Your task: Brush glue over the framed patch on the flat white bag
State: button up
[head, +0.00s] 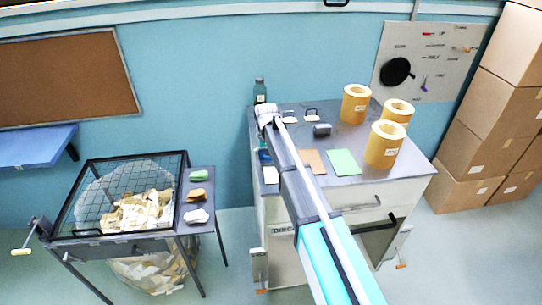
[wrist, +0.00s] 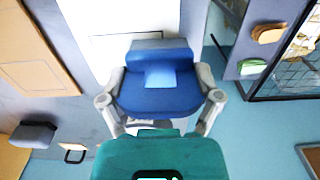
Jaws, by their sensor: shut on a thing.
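My gripper (wrist: 160,98) is shut on a blue block-shaped tool (wrist: 160,88), which appears to be the glue brush. A little blue also shows in the head view (head: 264,156), at the left edge of the worktop. The flat white bag (wrist: 110,18) lies beyond the tool in the wrist view; part of it shows in the head view (head: 270,175). Thin dark lines of the framed patch (wrist: 140,36) show on the bag. The tool hides the nearer part of the patch. I cannot tell whether the tool touches the bag, and no glue is discernible.
The grey worktop (head: 300,145) holds a brown sheet (head: 312,161), a green sheet (head: 343,162), a dark block (head: 322,130) and yellow rolls (head: 386,145). A dark green bottle (head: 260,93) stands at the back left. A mesh-topped bin (head: 95,185) stands left, across a gap.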

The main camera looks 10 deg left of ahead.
jog(key=shift+s+a, duration=0.15)
jog(key=shift+a, duration=0.3)
jog(key=shift+r+p, duration=2.95)
jog(key=shift+p, duration=0.1)
jog(key=shift+r+p, duration=1.5)
jog(key=shift+r, duration=0.05)
jog(key=shift+f, duration=0.15)
